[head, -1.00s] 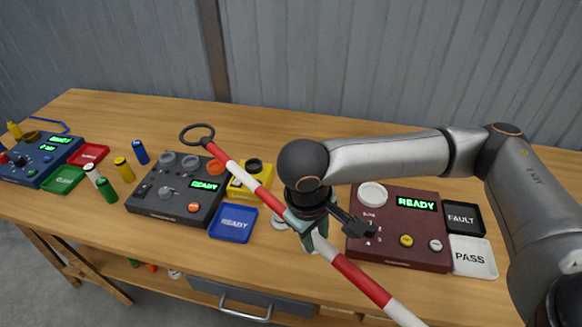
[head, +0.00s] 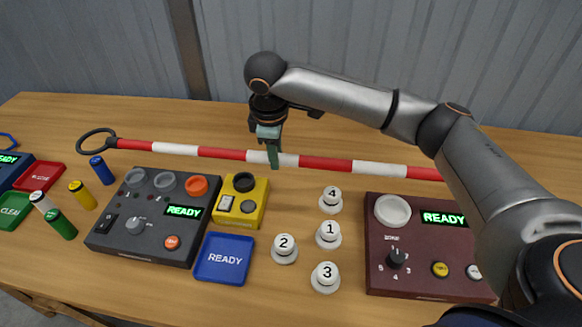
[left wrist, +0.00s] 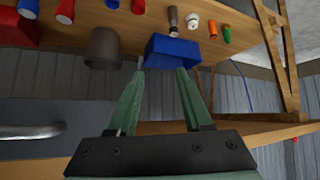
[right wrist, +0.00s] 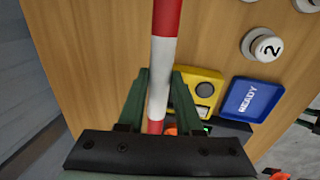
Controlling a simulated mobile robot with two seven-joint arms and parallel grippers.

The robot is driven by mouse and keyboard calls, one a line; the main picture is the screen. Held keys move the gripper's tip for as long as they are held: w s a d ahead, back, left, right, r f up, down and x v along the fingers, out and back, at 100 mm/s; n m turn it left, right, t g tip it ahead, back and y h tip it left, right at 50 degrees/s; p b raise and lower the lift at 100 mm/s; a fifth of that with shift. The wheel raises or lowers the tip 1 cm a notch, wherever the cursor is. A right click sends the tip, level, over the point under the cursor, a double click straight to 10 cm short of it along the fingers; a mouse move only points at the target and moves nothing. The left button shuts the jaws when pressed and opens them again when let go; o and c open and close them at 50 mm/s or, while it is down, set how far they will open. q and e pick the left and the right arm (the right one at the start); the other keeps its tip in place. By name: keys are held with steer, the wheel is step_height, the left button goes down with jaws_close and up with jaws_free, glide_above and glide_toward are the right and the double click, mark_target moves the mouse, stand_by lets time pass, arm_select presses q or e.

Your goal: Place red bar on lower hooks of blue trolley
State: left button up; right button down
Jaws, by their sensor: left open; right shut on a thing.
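The red and white striped bar (head: 325,163) runs nearly level across the head view, with a dark ring (head: 97,143) at its left end. Its right end is hidden behind my right arm. My right gripper (head: 273,155) is shut on the bar near its middle and holds it above the workbench. The bar (right wrist: 166,20) also passes between the fingers of my right gripper (right wrist: 159,78) in the right wrist view. My left gripper (left wrist: 160,75) is open and empty in the left wrist view. No blue trolley shows in any view.
The workbench (head: 200,115) carries a grey panel (head: 150,215), a yellow box (head: 242,200), a blue tray (head: 224,259), numbered white knobs and a maroon panel (head: 420,270). A corrugated wall stands behind. The left wrist view shows a blue bin (left wrist: 172,50) and a brown cup (left wrist: 103,48).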

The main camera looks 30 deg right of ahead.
steer(key=w+d+f, duration=0.2)
steer(key=d, duration=0.2)
glide_above(298, 171)
steer(key=a, duration=0.1)
steer(key=f, duration=0.5)
steer(key=shift+s+b, duration=0.35)
steer(key=shift+b, duration=0.05)
steer(key=shift+w+d+f, duration=0.1)
steer(key=shift+d+f, duration=0.05)
steer(key=shift+f, duration=0.85)
steer(key=shift+w+d+f, duration=0.1)
steer(key=shift+f, duration=0.85)
steer(key=shift+f, duration=0.1)
steer(key=c, duration=0.8)
jaws_free()
steer(key=shift+s, duration=0.1)
steer(key=shift+c, duration=0.2)
step_height(298, 171, up, 12)
steer(key=s+a+p, duration=0.1)
steer(key=s, duration=0.1)
steer(key=shift+a, duration=0.2)
